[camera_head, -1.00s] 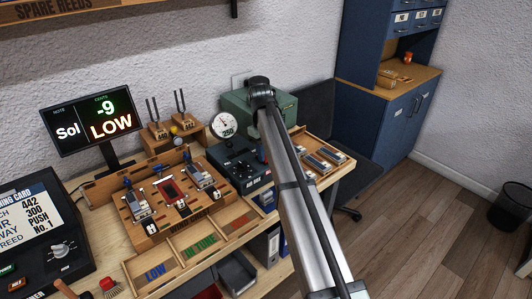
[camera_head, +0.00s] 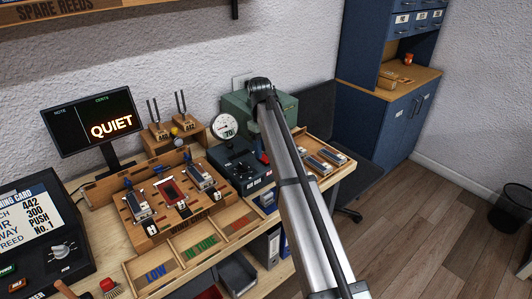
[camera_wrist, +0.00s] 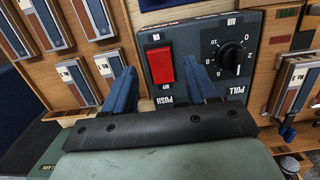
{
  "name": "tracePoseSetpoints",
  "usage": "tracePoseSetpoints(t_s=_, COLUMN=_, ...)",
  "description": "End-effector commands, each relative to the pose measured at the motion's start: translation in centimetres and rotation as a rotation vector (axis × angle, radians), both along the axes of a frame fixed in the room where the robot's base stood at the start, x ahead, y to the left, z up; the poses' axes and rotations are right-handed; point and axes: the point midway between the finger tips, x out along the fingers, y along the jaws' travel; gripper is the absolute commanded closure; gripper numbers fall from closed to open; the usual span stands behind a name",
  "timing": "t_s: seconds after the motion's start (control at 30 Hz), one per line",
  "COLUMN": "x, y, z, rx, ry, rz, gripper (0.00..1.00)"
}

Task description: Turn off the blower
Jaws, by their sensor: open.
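The blower's control box (camera_head: 238,158) is a dark teal unit on the bench, partly hidden by my arm in the head view. In the wrist view its panel (camera_wrist: 198,57) carries a red rocker switch (camera_wrist: 160,67) and a round black knob (camera_wrist: 232,55) with a numbered dial. My gripper (camera_wrist: 163,84) is open and empty, its two blue fingers apart on either side of the red switch as seen from the wrist. I cannot tell whether they touch the panel. The gauge (camera_head: 224,125) reads about 70, and the monitor (camera_head: 92,121) shows "QUIET".
A wooden work board (camera_head: 160,215) with reeds and clamps lies left of the box. A tray of reed blocks (camera_head: 318,153) lies to its right. A green box (camera_head: 235,101) stands behind. Sorting bins (camera_head: 195,247) line the front edge.

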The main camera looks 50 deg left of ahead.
Motion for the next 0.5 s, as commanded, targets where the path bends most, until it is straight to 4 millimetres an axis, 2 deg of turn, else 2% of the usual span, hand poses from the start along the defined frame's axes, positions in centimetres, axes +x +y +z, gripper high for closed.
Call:
tracePoseSetpoints(t_s=0.2, x=0.1, y=0.7, z=4.3, rx=0.003, ry=-0.002, rz=0.000, gripper=0.43)
tracePoseSetpoints(t_s=0.5, x=0.0, y=1.2, z=8.5, rx=0.000, ry=0.000, rz=0.000, gripper=0.43)
